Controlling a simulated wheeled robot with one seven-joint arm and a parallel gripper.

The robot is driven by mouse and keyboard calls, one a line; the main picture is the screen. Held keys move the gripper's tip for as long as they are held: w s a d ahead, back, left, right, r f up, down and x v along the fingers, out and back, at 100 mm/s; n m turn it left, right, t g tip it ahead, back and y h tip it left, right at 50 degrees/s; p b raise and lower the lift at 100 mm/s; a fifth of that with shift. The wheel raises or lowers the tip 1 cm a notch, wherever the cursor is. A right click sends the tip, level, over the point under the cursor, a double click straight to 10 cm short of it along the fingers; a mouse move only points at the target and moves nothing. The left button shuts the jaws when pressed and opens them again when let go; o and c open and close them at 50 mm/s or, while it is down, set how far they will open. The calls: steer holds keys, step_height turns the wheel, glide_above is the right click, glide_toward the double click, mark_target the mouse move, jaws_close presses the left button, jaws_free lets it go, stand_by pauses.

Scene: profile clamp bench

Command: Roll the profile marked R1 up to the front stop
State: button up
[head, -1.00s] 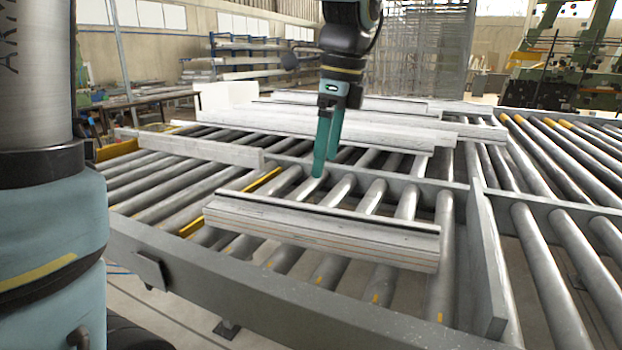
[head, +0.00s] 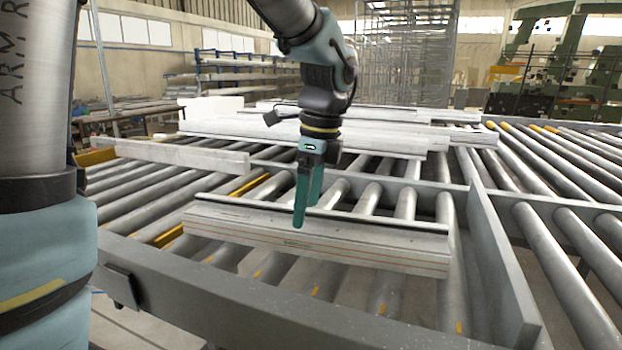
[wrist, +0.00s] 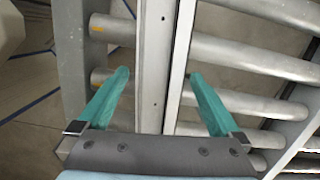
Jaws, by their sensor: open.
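A long pale-grey aluminium profile (head: 370,243) with thin orange lines lies across the rollers close to the front rail. I cannot read an R1 mark on it. My gripper (head: 307,205) points down at the profile's middle, open and empty, its teal fingertips at about the top edge. In the wrist view the profile (wrist: 154,60) runs between the two spread fingers (wrist: 157,85), with a gap on each side. Whether the tips reach below its top is unclear. The long grey front rail (head: 230,300) runs across the rollers' near ends; I cannot tell which part is the front stop.
More pale profiles (head: 370,135) lie stacked at the back of the roller table. A single bar (head: 170,155) lies at the left. A grey upright plate (head: 502,265) borders the rollers at the right, close to the profile's right end. Bare rollers (head: 365,195) show behind the profile.

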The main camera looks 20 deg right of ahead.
mark_target(304, 230)
steer(key=shift+w+a+f, duration=0.15)
steer(key=shift+f, duration=1.25)
steer(key=shift+w+a+f, duration=0.1)
steer(key=shift+a+f, duration=0.05)
steer(key=shift+f, duration=1.2)
jaws_close()
steer(key=shift+p, duration=0.3)
steer(key=shift+m+p, duration=0.4)
steer(key=shift+m, duration=0.2)
jaws_free()
